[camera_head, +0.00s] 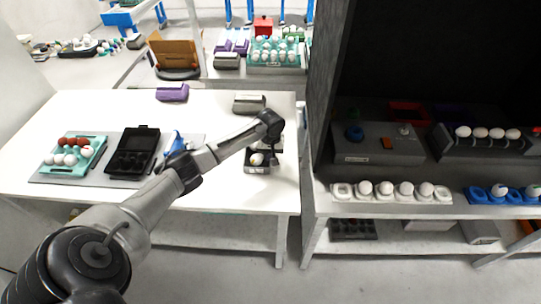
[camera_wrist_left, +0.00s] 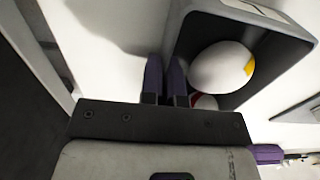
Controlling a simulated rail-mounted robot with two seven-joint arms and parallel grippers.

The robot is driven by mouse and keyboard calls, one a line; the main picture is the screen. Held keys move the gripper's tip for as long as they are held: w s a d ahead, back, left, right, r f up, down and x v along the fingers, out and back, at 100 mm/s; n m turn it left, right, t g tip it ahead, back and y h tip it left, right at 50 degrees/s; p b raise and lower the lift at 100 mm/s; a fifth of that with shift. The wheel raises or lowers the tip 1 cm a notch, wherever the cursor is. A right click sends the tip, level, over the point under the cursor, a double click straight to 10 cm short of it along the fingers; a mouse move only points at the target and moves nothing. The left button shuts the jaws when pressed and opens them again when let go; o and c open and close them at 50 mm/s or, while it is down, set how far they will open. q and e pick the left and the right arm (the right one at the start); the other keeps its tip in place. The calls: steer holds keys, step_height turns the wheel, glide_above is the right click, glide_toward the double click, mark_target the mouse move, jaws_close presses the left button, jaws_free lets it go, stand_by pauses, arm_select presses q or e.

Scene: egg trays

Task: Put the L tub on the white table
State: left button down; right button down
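The L tub (camera_head: 257,169) is a small dark open box with a pale label, at the right end of the white table (camera_head: 225,190). Its lettering is too small to read. In the left wrist view the tub (camera_wrist_left: 270,75) holds a white egg with a yellow mark (camera_wrist_left: 222,67) and another egg with red on it, partly hidden. My left gripper (camera_wrist_left: 165,80) has its two purple fingers close together at the tub's wall, one outside and one inside, and looks shut on it. Whether the tub touches the table is hard to tell. My right gripper is out of view.
A teal egg tray (camera_head: 98,160) and a black case (camera_head: 133,152) lie on a grey mat at the left. A purple box (camera_head: 172,93) and a grey box (camera_head: 249,103) stand at the back. A dark shelf with egg holders (camera_head: 390,195) is at the right.

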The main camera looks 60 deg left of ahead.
arm_select(q)
steer(key=c, duration=1.8)
jaws_free()
steer(key=shift+f, duration=0.1)
steer(key=o, duration=0.4)
steer(key=shift+o, duration=0.2)
steer(key=shift+r, duration=0.2)
step_height(320, 180, up, 12)
steer(key=p, duration=0.2)
